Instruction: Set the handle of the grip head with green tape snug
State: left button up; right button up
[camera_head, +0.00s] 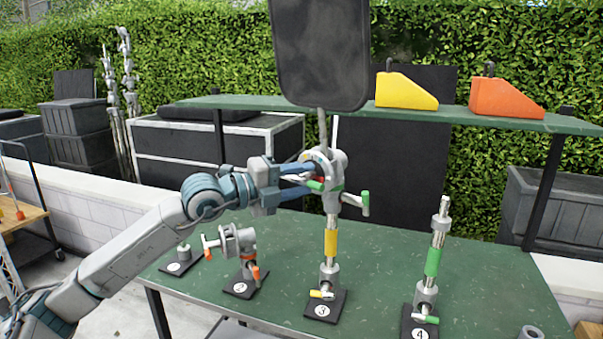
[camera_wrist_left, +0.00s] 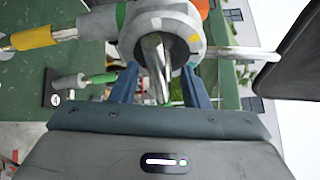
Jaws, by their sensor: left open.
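A grey grip head (camera_head: 335,165) sits on top of the yellow-taped post of stand 3; a green-tipped handle (camera_head: 365,203) hangs at its right. A green band also shows on its left side, by the fingers. My left gripper (camera_head: 312,180) is open at the head's left side. In the wrist view its fingers (camera_wrist_left: 158,88) stand either side of a shiny metal rod (camera_wrist_left: 154,55); contact cannot be told. My right gripper is not in view.
A black panel (camera_head: 320,55) rises on a thin rod from the head. Stand 2 carries another head (camera_head: 238,240) with orange handles; stand 4 has a green-taped post (camera_head: 433,262). A shelf (camera_head: 470,119) with yellow (camera_head: 405,92) and orange (camera_head: 507,98) wedges runs behind the green table (camera_head: 480,290).

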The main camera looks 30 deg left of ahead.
pick_arm(q)
jog(key=shift+w+d, duration=0.15)
jog(key=shift+c, duration=0.3)
grip_shut()
